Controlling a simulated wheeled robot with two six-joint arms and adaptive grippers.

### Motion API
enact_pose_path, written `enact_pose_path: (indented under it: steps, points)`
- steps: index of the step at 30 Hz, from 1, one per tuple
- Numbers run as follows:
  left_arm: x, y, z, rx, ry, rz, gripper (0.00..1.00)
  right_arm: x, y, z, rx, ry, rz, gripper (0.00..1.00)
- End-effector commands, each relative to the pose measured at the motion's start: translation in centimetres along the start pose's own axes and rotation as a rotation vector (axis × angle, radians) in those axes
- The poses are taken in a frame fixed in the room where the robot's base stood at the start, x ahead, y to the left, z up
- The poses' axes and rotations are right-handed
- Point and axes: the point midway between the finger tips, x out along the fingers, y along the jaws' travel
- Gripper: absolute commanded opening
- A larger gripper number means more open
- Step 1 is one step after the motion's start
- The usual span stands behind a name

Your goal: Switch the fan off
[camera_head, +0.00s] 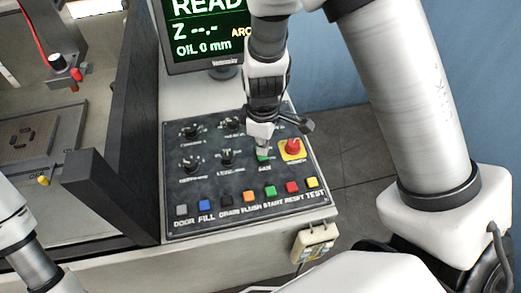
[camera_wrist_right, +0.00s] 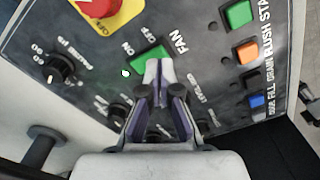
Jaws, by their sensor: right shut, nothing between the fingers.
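The fan switch (camera_wrist_right: 148,57) is a green rocker beside the word FAN on the dark control panel (camera_head: 215,178). A small green light (camera_wrist_right: 126,73) glows beside it. In the head view the green of the switch (camera_head: 264,156) shows just below my right fingertips and is partly hidden by them. My right gripper (camera_head: 261,136) is shut and empty, pointing down at the panel. In the right wrist view its closed fingertips (camera_wrist_right: 159,68) overlap the lower edge of the switch; I cannot tell whether they touch it. My left gripper is out of view.
A red emergency knob (camera_head: 293,146) on a yellow plate sits right of the switch. Black dials (camera_head: 226,157) lie to the left. A row of coloured buttons (camera_head: 249,196) runs below. A monitor (camera_head: 205,35) stands behind the panel.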

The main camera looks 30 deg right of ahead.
Motion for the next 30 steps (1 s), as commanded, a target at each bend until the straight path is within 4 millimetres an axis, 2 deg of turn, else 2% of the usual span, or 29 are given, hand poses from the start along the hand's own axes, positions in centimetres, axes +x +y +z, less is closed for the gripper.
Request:
enact_pose_path:
  steps: [30]
  points:
    - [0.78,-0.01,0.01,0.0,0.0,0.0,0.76,0.83,0.0,0.0,0.0,0.0,0.0,0.0]
